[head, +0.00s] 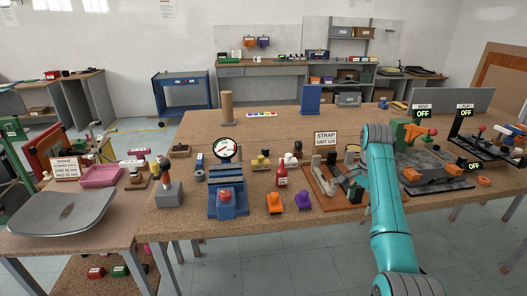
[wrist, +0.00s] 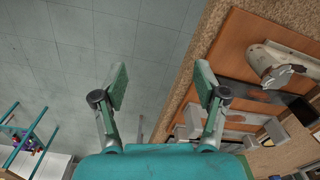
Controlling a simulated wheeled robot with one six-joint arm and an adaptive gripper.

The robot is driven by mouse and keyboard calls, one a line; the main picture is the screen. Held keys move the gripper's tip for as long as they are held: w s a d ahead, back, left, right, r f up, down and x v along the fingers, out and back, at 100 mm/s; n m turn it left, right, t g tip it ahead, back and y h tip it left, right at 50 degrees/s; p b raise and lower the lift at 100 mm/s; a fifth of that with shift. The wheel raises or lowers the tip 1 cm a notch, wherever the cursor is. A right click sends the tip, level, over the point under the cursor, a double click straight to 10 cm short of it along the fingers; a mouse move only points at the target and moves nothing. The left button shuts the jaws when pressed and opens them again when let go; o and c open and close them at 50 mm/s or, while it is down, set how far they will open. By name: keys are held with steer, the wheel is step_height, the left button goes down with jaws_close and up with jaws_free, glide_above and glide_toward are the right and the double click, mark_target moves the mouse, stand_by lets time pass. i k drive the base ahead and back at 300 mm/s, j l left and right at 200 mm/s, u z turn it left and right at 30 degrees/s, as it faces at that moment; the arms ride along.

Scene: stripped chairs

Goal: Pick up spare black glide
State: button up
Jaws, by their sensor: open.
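I cannot make out the spare black glide for certain in either view; small dark items on the bench are too small to tell apart. My gripper (wrist: 162,85) is open and empty in the wrist view, with its two fingers wide apart. Grey floor tiles show between the fingers, and the bench edge runs close by the right finger. In the head view my teal arm reaches over the front right of the bench, and I cannot clearly see the gripper there.
An orange-brown board (head: 320,187) with metal fittings lies beside my arm. A blue vise (head: 228,200), a red bottle (head: 281,177), an orange block (head: 274,203) and a purple block (head: 304,200) stand leftward. A grey pan (head: 62,213) is far left.

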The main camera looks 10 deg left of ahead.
mark_target(265, 150)
steer(key=i+j, duration=0.5)
steer(key=j, duration=0.15)
steer(key=i+j, duration=0.45)
steer(key=j, duration=0.15)
steer(key=i+j, duration=0.5)
steer(key=j, duration=0.15)
